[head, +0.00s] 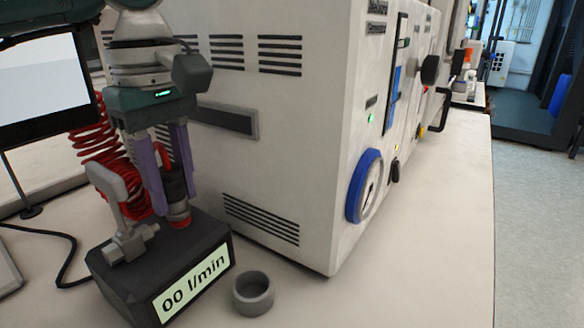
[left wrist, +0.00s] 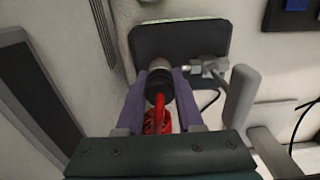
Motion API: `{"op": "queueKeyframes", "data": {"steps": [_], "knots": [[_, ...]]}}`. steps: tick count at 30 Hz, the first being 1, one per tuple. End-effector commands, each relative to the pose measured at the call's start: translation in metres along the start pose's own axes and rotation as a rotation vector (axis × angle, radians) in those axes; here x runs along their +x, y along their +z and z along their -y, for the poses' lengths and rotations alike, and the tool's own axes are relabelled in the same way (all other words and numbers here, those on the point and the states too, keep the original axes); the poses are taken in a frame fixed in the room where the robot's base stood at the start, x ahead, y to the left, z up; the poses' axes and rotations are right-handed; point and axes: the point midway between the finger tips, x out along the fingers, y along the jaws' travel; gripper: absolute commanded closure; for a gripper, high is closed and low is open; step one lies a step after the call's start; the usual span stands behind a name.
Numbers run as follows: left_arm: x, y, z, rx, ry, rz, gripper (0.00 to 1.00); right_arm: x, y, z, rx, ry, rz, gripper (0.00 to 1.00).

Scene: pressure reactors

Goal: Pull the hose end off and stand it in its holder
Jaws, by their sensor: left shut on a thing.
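My left gripper (head: 175,197) comes down from above, its purple fingers shut around the dark hose end (head: 179,211). In the left wrist view the hose end (left wrist: 159,88) is a black cylinder with a metal collar, between the fingers of the gripper (left wrist: 160,78). Its lower end appears to meet the top of the black flow meter box (head: 120,285), at a red ring; I cannot tell if there is a gap. The red coiled hose (head: 90,145) hangs behind the gripper. A grey round cup (head: 253,294), seemingly the holder, stands empty right of the box. My right gripper is not in view.
A grey valve lever (head: 108,183) rises from the box left of the gripper. A large white cabinet (head: 290,130) stands close behind and right, with a blue-rimmed gauge (head: 364,186). A monitor (head: 45,85) is at left. The bench (head: 430,250) is clear at right.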

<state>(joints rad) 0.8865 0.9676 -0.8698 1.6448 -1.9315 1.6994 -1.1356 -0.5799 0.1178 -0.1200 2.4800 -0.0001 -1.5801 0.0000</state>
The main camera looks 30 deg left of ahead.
Motion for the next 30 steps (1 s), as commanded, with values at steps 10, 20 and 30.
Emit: {"op": "queueKeyframes", "data": {"steps": [10,20,30], "knots": [[0.0,0.0001,0.0,0.0,0.0,0.0,1.0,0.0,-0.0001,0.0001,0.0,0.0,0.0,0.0],[-0.0002,0.0001,-0.0001,0.0,0.0,0.0,1.0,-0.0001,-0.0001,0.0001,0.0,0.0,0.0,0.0],[-0.0096,0.0,-0.0001,0.0,0.001,0.0,1.0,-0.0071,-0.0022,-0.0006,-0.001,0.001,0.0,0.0]]}}
